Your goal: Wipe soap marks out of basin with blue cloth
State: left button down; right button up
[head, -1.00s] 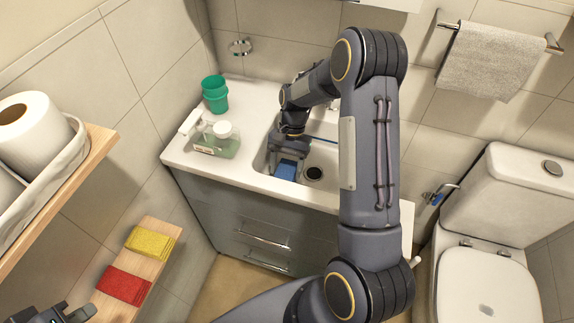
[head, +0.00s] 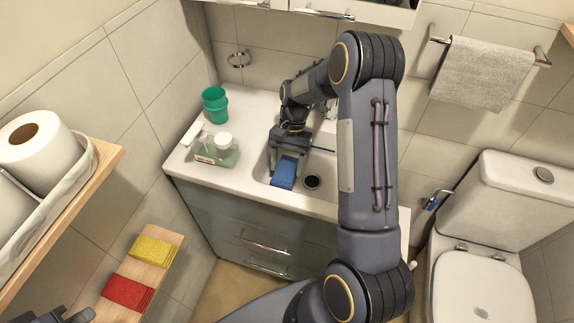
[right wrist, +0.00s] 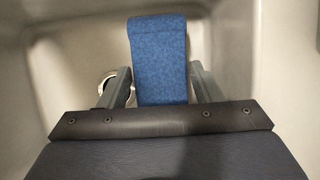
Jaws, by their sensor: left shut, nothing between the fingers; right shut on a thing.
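The blue cloth (head: 284,173) is a folded pad in the left part of the white basin (head: 334,178). My right gripper (head: 287,155) reaches down into the basin and is shut on the cloth. In the right wrist view the blue cloth (right wrist: 160,58) sticks out beyond the fingers of my right gripper (right wrist: 160,88). The dark drain (head: 312,182) is just right of the cloth. I make out no soap marks; my right arm hides the right part of the basin. My left gripper (head: 75,316) is only partly in view at the bottom left, away from the basin.
Yellow (head: 153,251) and red (head: 128,293) cloths lie on a low wooden shelf. Toilet rolls (head: 40,145) sit at left; a toilet (head: 475,275) is at right.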

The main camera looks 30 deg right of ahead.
notch_tip(320, 180, up, 11)
jog(key=p, duration=0.7)
dwell(0.3)
